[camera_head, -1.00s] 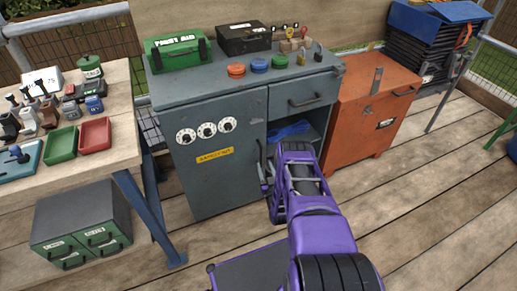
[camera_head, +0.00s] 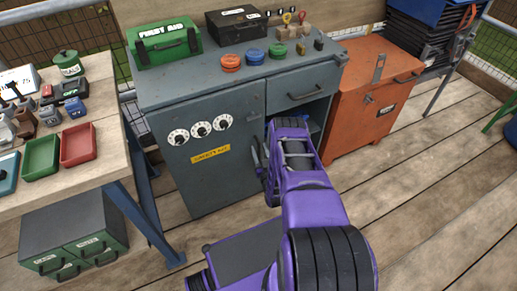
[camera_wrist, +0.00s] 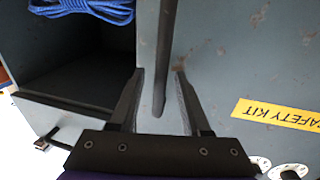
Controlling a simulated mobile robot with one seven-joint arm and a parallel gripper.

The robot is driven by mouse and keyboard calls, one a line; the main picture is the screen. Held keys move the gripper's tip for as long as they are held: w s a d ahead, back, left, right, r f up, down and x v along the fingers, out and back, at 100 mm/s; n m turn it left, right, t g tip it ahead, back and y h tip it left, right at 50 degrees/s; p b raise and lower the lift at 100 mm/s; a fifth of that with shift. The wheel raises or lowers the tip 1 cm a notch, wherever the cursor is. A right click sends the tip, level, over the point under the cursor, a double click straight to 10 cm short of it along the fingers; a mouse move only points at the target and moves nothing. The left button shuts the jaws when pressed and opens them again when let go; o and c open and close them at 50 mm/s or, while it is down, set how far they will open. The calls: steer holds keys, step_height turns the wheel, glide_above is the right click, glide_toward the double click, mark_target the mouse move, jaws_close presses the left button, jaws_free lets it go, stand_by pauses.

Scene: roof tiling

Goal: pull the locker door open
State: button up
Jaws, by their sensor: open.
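The locker door (camera_head: 222,180) is the grey front panel of the cabinet, with three white dials and a yellow label. It looks shut. In the wrist view the door (camera_wrist: 235,60) fills the middle and right, with the "SAFETY KIT" label (camera_wrist: 280,115). A dark bar handle (camera_wrist: 167,50) runs down from the top edge, its lower end between my fingers. My gripper (camera_wrist: 159,75) is open, one finger on each side of the handle; I cannot tell whether either touches it. In the head view my purple arm hides part of the door's right edge.
An open compartment with blue rope (camera_wrist: 85,8) lies beside the door, under a drawer (camera_head: 302,95). A first aid box (camera_head: 165,45) and coloured buttons sit on the cabinet top. An orange chest (camera_head: 365,105) stands right, a workbench (camera_head: 100,165) left. Plank floor is clear in front.

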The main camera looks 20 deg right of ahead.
steer(key=shift+c, duration=0.2)
jaws_close()
stand_by(1.2)
